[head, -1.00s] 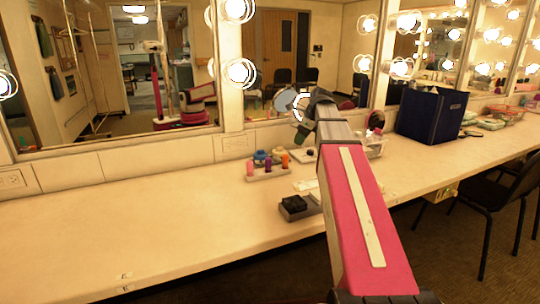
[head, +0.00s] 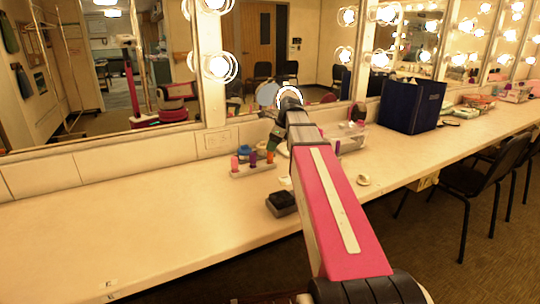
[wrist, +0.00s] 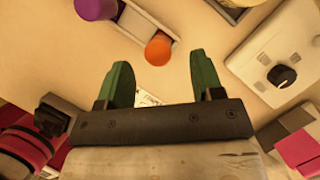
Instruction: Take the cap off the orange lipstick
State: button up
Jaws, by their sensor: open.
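The orange lipstick (head: 270,157) stands upright at the right end of a small pale holder (head: 254,171) on the counter. A purple one (head: 253,158) and a pinkish-red one (head: 235,164) stand to its left. In the wrist view the orange lipstick (wrist: 158,48) shows from above, just beyond my fingertips and roughly midway between them. My gripper (wrist: 160,62) is open and empty, its green fingers apart on both sides. In the head view my gripper (head: 276,136) is partly hidden by my arm, above and behind the holder. I cannot make out the seam of the cap.
A dark box (head: 282,203) sits in front of the holder. A blue jar (head: 243,153) stands behind it. A white box with a black knob (wrist: 282,76) lies right in the wrist view. A navy bin (head: 412,106) stands farther right. The counter's left side is clear.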

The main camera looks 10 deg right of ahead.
jog(key=shift+x, duration=1.9)
jog(key=shift+a, duration=0.1)
jog(key=c, duration=1)
jog(key=shift+r, duration=0.15)
jog(key=shift+r, duration=0.45)
notch_tip(320, 180, up, 3)
jog(key=shift+r, duration=0.1)
jog(key=s+a+r, duration=0.2)
jog(key=s, duration=0.1)
jog(key=s+a+r, duration=0.2)
jog(key=s+r, duration=0.1)
jog(key=s+a+r, duration=0.2)
jog(key=s+a, duration=0.1)
jog(key=shift+s+r, duration=0.2)
jog(key=shift+r, duration=1.9)
